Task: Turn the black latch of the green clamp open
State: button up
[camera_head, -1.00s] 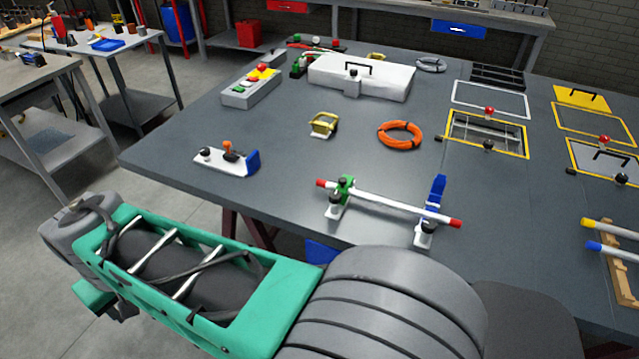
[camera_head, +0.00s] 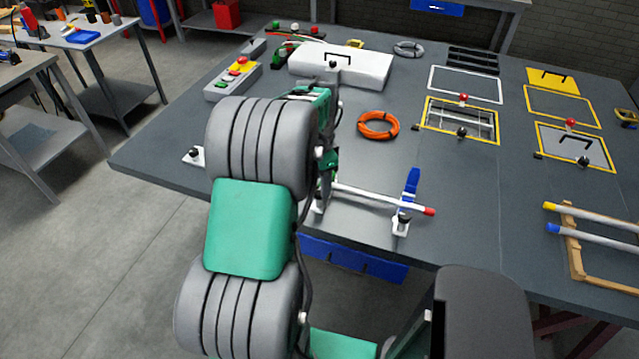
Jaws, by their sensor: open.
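The green clamp (camera_head: 327,160) stands near the front edge of the table, at the left end of a white rod (camera_head: 375,197). Only a sliver of it shows past my arm. Its black latch is hidden, so I cannot tell how it is turned. My arm's grey and green links rise in front of the clamp, and some wrist parts show above it. My gripper's fingers are hidden behind the arm, so I cannot tell whether they touch the clamp. The blue clamp (camera_head: 411,185) holds the rod's right side near its red tip.
An orange ring (camera_head: 378,125) lies behind the rod. A white case (camera_head: 340,68) and a button box (camera_head: 233,80) stand farther back. Yellow-framed openings (camera_head: 460,120) lie to the right. A wooden rack (camera_head: 583,245) sits at the right edge. Table between rod and rack is clear.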

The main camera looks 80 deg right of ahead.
aim_at(319, 193)
jog(key=shift+f, duration=1.25)
grip_shut()
